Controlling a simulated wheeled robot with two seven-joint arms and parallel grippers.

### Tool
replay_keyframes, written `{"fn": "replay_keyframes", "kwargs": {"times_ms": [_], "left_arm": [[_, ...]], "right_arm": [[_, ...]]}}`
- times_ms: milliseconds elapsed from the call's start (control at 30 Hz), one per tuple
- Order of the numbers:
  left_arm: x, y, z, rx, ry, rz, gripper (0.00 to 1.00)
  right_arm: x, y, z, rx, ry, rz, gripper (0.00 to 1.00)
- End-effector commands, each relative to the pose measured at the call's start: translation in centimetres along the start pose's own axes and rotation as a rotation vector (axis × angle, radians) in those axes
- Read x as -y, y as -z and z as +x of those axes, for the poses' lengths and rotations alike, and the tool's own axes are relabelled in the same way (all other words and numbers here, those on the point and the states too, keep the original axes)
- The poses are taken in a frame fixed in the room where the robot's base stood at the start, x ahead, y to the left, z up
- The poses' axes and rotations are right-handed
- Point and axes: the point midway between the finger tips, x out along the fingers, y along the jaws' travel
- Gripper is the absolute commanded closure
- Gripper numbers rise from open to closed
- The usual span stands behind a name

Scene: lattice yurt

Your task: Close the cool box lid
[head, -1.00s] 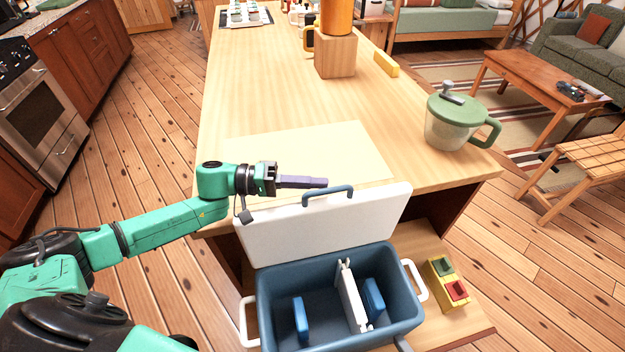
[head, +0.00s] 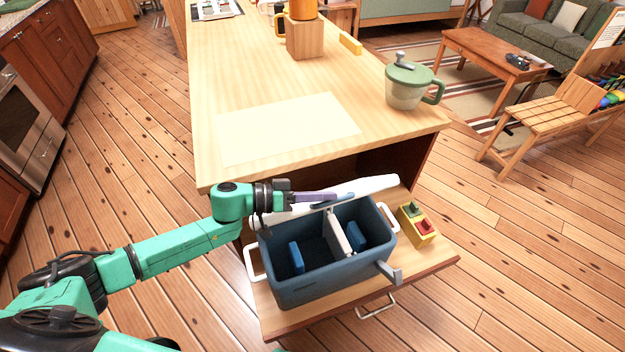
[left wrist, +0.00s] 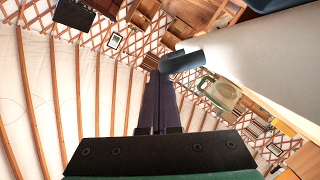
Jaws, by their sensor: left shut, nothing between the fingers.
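The blue cool box (head: 318,283) stands in the head view on a pulled-out wooden drawer or shelf, with blue and white dividers inside. Its white lid (head: 375,187) is partly open, seen nearly edge-on along the back of the box. The blue lid handle (head: 336,200) is at the lid's free edge. My left gripper (head: 335,196) is shut and empty, its purple fingers lying across the lid next to the handle. In the left wrist view the fingertips are close to the handle (left wrist: 182,62) beside the pale lid (left wrist: 265,60); contact is unclear. My right gripper is out of view.
A yellow block with green and red parts (head: 416,225) stands right of the box. The wooden counter (head: 240,75) is behind, with a pale board (head: 290,128) and a green-lidded jug (head: 408,88).

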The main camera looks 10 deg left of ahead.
Motion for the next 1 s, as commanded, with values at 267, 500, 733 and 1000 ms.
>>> {"fn": "replay_keyframes", "kwargs": {"times_ms": [267,500,733,1000], "left_arm": [[-1.1,-7.0,2.0,0.001,0.064,0.243,1.00],[-0.7,-13.4,3.6,0.000,0.120,0.462,1.00],[0.7,-18.4,4.9,0.000,0.168,0.649,1.00],[2.1,-21.7,5.7,0.001,0.187,0.736,1.00]], "right_arm": [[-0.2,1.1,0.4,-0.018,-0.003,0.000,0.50],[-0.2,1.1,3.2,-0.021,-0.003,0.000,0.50],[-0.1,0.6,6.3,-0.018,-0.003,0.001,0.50],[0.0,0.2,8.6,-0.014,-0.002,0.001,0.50]]}}
